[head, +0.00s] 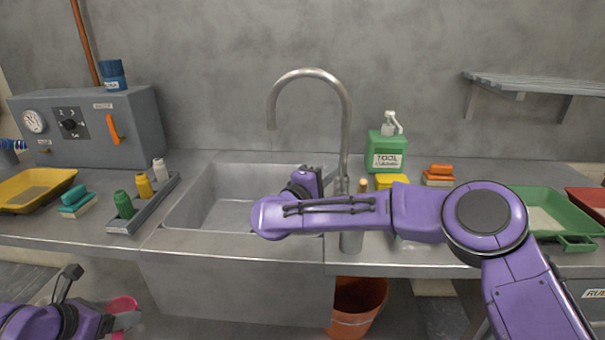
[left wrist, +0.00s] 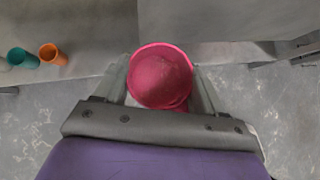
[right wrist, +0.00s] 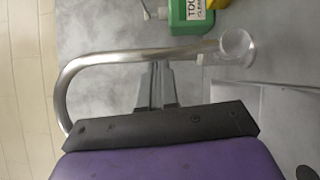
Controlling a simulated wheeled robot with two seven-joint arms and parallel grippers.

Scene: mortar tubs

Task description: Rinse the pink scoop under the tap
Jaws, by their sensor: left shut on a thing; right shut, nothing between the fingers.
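The pink scoop (head: 122,304) is at the lower left of the head view, below the counter front. In the left wrist view the scoop (left wrist: 160,77) sits between the fingers of my left gripper (left wrist: 160,92), which is shut on it. The steel tap (head: 345,120) rises behind the sink (head: 222,190), its spout curving over the basin. My right gripper (right wrist: 156,85) is shut and empty close to the tap (right wrist: 110,62) in the right wrist view. In the head view my right arm partly hides that gripper and the tap's base. I cannot tell whether water runs.
A green bottle (head: 388,152) stands right of the tap. A rack (head: 145,205) with several small bottles is left of the sink, near a yellow tray (head: 33,188). A green tray (head: 545,215) is at right. An orange bucket (head: 357,303) stands below the counter.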

